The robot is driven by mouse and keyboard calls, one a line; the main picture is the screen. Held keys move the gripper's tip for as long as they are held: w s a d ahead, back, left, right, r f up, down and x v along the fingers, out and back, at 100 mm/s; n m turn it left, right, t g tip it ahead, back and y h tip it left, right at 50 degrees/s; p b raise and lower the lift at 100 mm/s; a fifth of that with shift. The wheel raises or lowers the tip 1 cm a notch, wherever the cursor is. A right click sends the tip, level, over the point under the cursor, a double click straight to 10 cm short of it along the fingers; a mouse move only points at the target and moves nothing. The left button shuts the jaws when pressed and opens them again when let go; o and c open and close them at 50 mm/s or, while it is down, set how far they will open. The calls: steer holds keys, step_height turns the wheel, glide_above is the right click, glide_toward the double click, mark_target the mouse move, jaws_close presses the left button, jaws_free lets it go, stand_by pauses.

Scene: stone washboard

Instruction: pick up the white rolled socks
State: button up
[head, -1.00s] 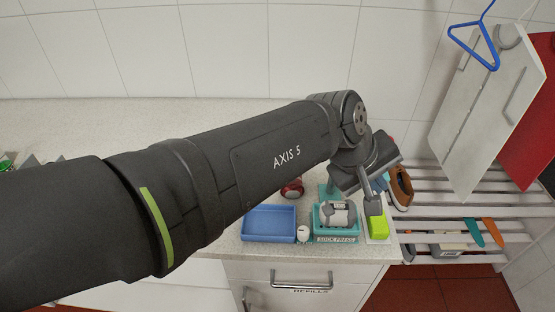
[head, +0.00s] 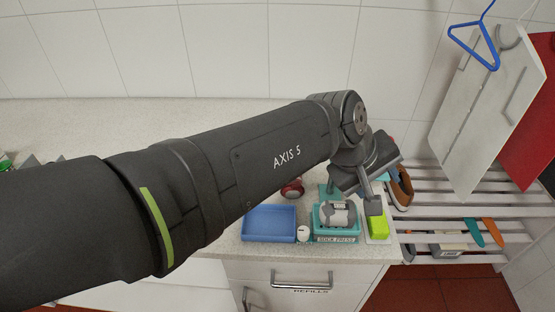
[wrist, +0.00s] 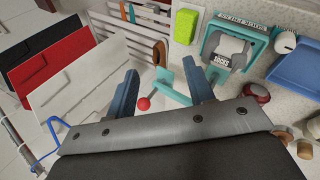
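A teal sock press (head: 336,239) stands near the front edge of the counter. A pale grey-white roll (head: 338,216), which looks like the rolled socks, lies in it. My gripper (head: 352,196) hangs above and beside the press. In the wrist view my gripper (wrist: 162,82) has its two blue-grey fingers spread wide, with nothing held. The press's teal lever (wrist: 172,90) and its red knob (wrist: 143,104) show between and below the fingers. The roll is outside the fingers.
A blue tray (head: 269,224) and a small white round object (head: 303,233) stand left of the press. A yellow-green block (head: 378,227) lies right of it. A slatted rack (head: 470,211) with a brown shoe (head: 401,188) is farther right.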

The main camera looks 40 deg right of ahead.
steer(key=o, duration=0.5)
steer(key=n+t+y, duration=0.3)
steer(key=n+y, duration=0.3)
steer(key=n, duration=0.8)
glide_above(337, 207)
step_height(337, 207, down, 10)
steer(key=shift+w+r, duration=0.15)
steer(key=shift+f, duration=2.75)
